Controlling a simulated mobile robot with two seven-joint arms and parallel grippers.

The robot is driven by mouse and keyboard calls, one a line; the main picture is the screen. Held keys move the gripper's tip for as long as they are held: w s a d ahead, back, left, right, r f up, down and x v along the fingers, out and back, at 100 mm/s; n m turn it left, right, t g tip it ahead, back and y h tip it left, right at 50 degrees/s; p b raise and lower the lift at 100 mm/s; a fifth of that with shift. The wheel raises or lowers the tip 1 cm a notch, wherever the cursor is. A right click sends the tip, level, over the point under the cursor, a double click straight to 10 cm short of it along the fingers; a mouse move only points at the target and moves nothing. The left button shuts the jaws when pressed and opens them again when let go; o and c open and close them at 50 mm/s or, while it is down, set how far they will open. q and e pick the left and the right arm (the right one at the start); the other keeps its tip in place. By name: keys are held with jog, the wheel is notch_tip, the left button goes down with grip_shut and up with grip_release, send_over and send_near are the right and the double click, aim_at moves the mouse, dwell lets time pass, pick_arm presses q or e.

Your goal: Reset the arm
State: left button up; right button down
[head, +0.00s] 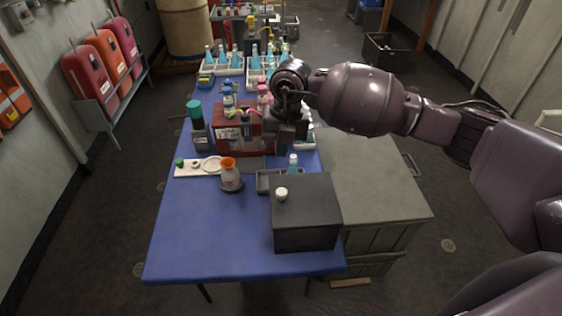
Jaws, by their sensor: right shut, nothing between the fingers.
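My right arm comes in from the right and reaches over the blue table (205,235). Its gripper (287,142) points down at the right end of the dark red box (235,143). It is shut and empty; whether it touches the box is hard to tell. My left gripper is not in view. The arm and gripper hide part of the table's right side and some items behind them.
A dark grey box (305,225) stands at the table's front right, with an orange-topped flask (231,178) left of it. White racks of blue bottles (225,68) stand farther back. A grey cabinet (375,180) adjoins the right side. The table's front left is clear.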

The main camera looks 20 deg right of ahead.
jog(key=s+a+r+t+y, duration=0.1)
jog(key=s+a+r+y, duration=0.25)
jog(key=a+y, duration=0.45)
jog(key=s+a+r+y, duration=0.3)
jog(key=s+a+y, duration=0.2)
jog(key=a+y, duration=0.2)
jog(key=w+d+r+m+t+h, duration=0.25)
jog(key=d+m+t+h, duration=0.75)
jog(key=m+t, duration=1)
jog(key=s+d+f+m+g+h, duration=0.45)
jog(key=d+f+m+h, duration=0.35)
jog(key=d+m, duration=0.3)
jog(key=s+d+f+m+g, duration=0.1)
jog(key=s+d+f+g, duration=0.2)
jog(key=s+f+g, duration=0.55)
jog(key=s+d+f+m+g, duration=0.15)
jog(key=s+f+g, duration=0.3)
jog(key=s, duration=0.75)
jog(key=w+f+n+t+y, duration=0.1)
jog(key=w+f+t, duration=0.6)
jog(key=f, duration=0.3)
jog(key=shift+w+d+f+t, duration=0.15)
jog(key=shift+w+d+t, duration=0.2)
jog(key=shift+t, duration=0.3)
